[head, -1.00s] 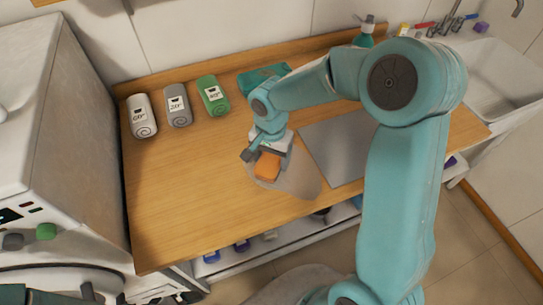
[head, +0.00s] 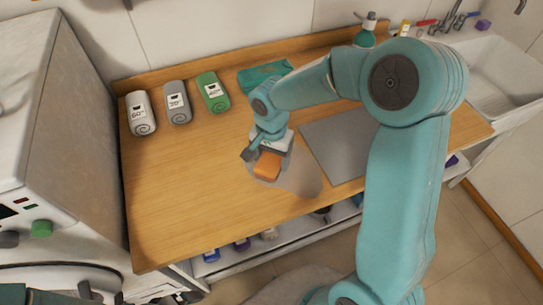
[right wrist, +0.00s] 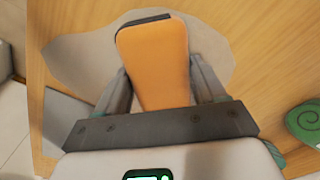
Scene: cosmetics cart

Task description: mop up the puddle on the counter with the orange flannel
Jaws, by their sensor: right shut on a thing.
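The orange flannel (head: 267,166) is a folded pad in the jaws of my right gripper (head: 268,153). In the right wrist view the flannel (right wrist: 153,62) shows between the two fingers, which are shut on it. It is over the grey puddle (head: 305,180) on the wooden counter (head: 190,200); touching contact is hard to tell. The puddle (right wrist: 85,60) spreads out on both sides of the flannel, and part of it is hidden beneath. A dark part at the bottom left edge of the head view may be my left gripper (head: 86,290); its jaws are unclear.
Rolled white (head: 141,114), grey (head: 177,102) and green (head: 213,93) towels lie at the back left. A teal cloth (head: 263,76) lies behind my right gripper. A grey panel (head: 335,150) is to its right, before the sink (head: 490,75). The counter's left front is clear.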

